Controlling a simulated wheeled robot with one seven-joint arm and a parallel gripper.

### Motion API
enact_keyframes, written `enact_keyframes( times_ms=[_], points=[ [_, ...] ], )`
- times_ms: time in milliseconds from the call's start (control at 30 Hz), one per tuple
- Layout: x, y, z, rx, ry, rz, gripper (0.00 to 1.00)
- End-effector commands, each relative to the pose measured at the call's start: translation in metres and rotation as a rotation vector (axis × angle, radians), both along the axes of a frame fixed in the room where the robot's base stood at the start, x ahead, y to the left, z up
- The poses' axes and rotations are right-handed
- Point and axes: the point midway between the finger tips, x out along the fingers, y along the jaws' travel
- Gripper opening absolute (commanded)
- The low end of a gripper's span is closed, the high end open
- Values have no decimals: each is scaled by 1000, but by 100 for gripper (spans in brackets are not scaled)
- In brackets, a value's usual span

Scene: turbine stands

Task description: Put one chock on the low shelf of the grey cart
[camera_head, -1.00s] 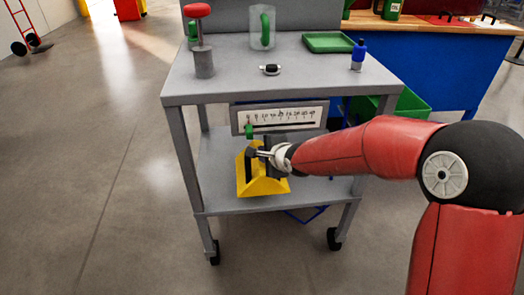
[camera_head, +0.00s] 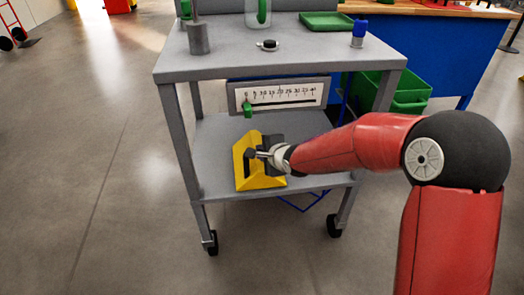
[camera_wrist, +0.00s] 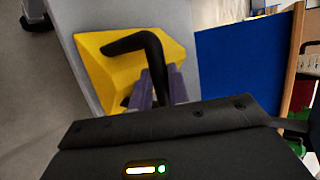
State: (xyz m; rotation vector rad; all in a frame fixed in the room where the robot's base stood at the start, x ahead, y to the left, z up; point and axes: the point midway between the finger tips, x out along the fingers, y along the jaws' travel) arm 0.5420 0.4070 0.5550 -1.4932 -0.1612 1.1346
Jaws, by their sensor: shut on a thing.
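The yellow chock (camera_head: 244,174) is at the low shelf (camera_head: 222,135) of the grey cart (camera_head: 181,140), near the shelf's front left edge. It has a black handle, and it also shows in the wrist view (camera_wrist: 97,75). My gripper (camera_head: 258,155) is shut on the chock's handle, with its fingers (camera_wrist: 160,90) around the black bar in the wrist view. The chock looks tilted. I cannot tell whether its base rests fully on the shelf. My gripper hides part of the chock's right side.
Above the chock hangs a gauge panel (camera_head: 285,97) with a green slider. A green bin (camera_head: 408,95) stands behind right. The low shelf's back left is clear.

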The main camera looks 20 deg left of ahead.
Motion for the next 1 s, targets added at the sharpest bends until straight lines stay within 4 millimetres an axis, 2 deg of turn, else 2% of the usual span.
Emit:
enact_keyframes(
  times_ms=[1000],
  points=[
    [-1,-1,-17,-5,7,-1,0]
  ],
)
